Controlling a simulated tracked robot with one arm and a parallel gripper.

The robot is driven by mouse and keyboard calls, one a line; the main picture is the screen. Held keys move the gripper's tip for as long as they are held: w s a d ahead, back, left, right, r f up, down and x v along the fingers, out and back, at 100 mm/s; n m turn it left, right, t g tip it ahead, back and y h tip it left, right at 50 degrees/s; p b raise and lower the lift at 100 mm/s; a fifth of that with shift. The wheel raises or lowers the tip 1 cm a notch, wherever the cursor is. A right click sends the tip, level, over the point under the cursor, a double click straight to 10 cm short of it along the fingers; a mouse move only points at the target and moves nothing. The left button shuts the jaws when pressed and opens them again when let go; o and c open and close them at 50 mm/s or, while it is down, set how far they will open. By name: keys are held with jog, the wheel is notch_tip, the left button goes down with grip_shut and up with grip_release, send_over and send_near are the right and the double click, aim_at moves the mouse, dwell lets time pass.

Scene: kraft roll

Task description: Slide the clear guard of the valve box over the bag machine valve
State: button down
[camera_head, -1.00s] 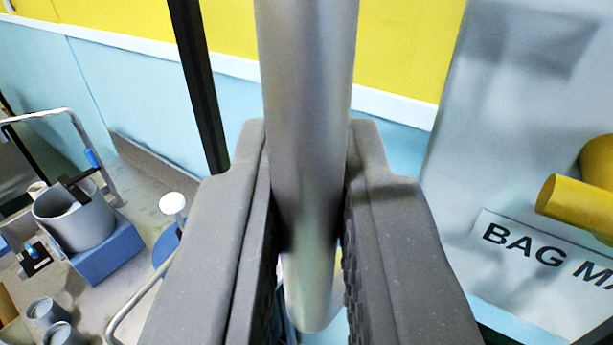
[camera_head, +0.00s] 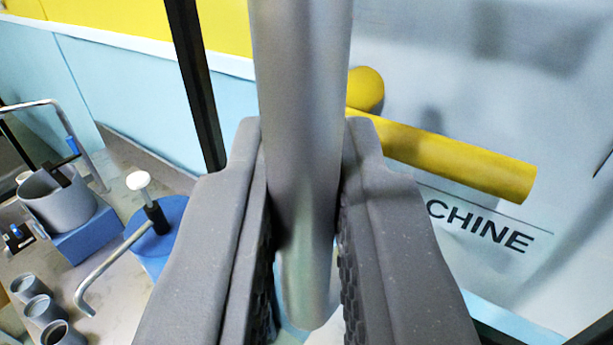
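My gripper (camera_head: 305,225) is shut on an upright silver bar (camera_head: 300,60), with one finger against each side. The bar looks like the handle of the clear guard. A black upright strip (camera_head: 193,80) beside it, probably the guard's frame edge, keeps its place relative to my gripper. The clear pane itself is hard to make out. The bag machine valve shows as a yellow lever (camera_head: 455,160) with a round hub (camera_head: 365,90), just right of the bar on a pale grey panel (camera_head: 480,60). The lever's left part is hidden. A label (camera_head: 485,225) below reads "CHINE"; its start is hidden.
At left on a bench stand a grey pot (camera_head: 65,205) on a blue block, a blue container (camera_head: 160,235) with a white-topped pump and bent spout, and several small grey cups (camera_head: 43,308). A yellow and light-blue wall (camera_head: 110,80) lies behind.

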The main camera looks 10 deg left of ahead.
jog(key=shift+s+r, duration=0.1)
jog(key=shift+r, duration=0.1)
jog(key=c, duration=1.5)
grip_release()
jog(key=shift+c, duration=0.2)
jog(key=shift+f, duration=0.1)
jog(key=shift+s+f+b, duration=0.1)
jog(key=shift+s+b, duration=0.25)
jog(key=shift+b, duration=0.1)
jog(key=s+d+b, duration=0.2)
jog(key=s+b, duration=0.3)
jog(key=s, duration=0.7)
jog(key=shift+s, duration=0.35)
